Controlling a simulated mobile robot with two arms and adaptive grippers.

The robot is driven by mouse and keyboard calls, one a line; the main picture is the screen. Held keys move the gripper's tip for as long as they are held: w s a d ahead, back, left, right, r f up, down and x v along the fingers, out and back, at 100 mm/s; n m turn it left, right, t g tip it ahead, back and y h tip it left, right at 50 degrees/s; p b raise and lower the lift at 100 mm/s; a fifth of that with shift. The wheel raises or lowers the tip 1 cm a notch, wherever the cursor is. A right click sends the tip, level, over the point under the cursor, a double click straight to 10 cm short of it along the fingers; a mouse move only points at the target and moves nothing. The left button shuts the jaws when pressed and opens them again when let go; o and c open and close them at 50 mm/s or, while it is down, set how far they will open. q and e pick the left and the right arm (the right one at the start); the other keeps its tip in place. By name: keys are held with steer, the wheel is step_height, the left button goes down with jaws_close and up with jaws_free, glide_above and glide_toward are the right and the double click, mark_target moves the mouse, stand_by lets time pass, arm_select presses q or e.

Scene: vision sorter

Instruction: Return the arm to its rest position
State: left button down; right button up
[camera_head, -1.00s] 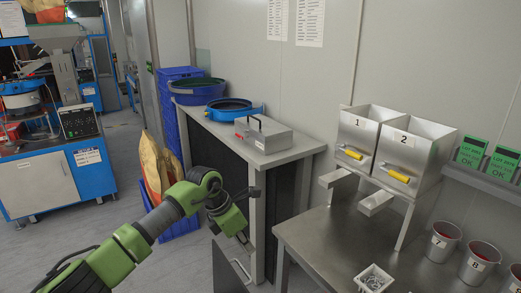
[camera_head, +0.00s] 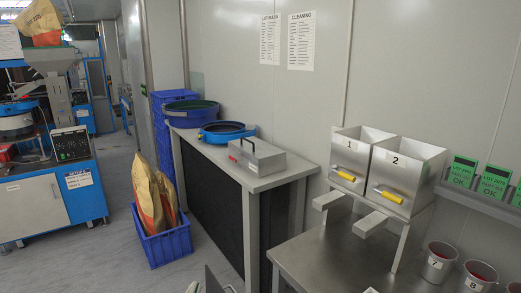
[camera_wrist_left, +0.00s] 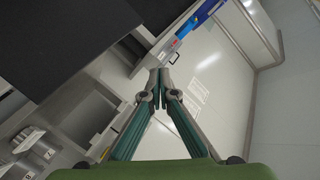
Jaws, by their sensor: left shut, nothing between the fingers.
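My left gripper (camera_wrist_left: 158,74) shows in the left wrist view, with its two green-sided fingers meeting at the tips. It is shut and holds nothing. The wrist view is steeply tilted, with a pale wall beyond the fingertips and dark panels at upper left. No part of my left arm can be made out clearly in the head view. My right gripper is in neither view.
A workbench (camera_head: 292,256) carries hoppers 1 (camera_head: 350,157) and 2 (camera_head: 405,177) at right. A side table (camera_head: 260,183) holds a grey toolbox (camera_head: 257,160) and a blue-rimmed round sieve (camera_head: 226,131). A blue crate (camera_head: 170,245) with sacks stands on the floor at left, with open floor around it.

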arm_select(q)
steer(key=s+a+f+n+g+y, duration=0.1)
steer(key=s+a+f+n+g, duration=0.15)
steer(key=s+f, duration=0.4)
steer(key=s+a+f+n+g, duration=0.2)
steer(key=s+f+g, duration=0.25)
steer(key=s, duration=0.25)
steer(key=s+f+n+g+h, duration=0.1)
steer(key=s+f+g, duration=0.2)
steer(key=s, duration=0.5)
steer(key=s+f+n+g, duration=0.1)
steer(key=s+f+g, duration=0.15)
steer(key=s, duration=0.55)
step_height(320, 180, down, 28)
steer(key=s+g, duration=0.1)
steer(key=s, duration=0.2)
steer(key=s+a+f+g, duration=0.1)
steer(key=s+a+f, duration=0.1)
steer(key=s+f, duration=1.2)
steer(key=shift+s+a+f, duration=0.25)
steer(key=shift+s+a, duration=0.15)
steer(key=shift+s, duration=0.75)
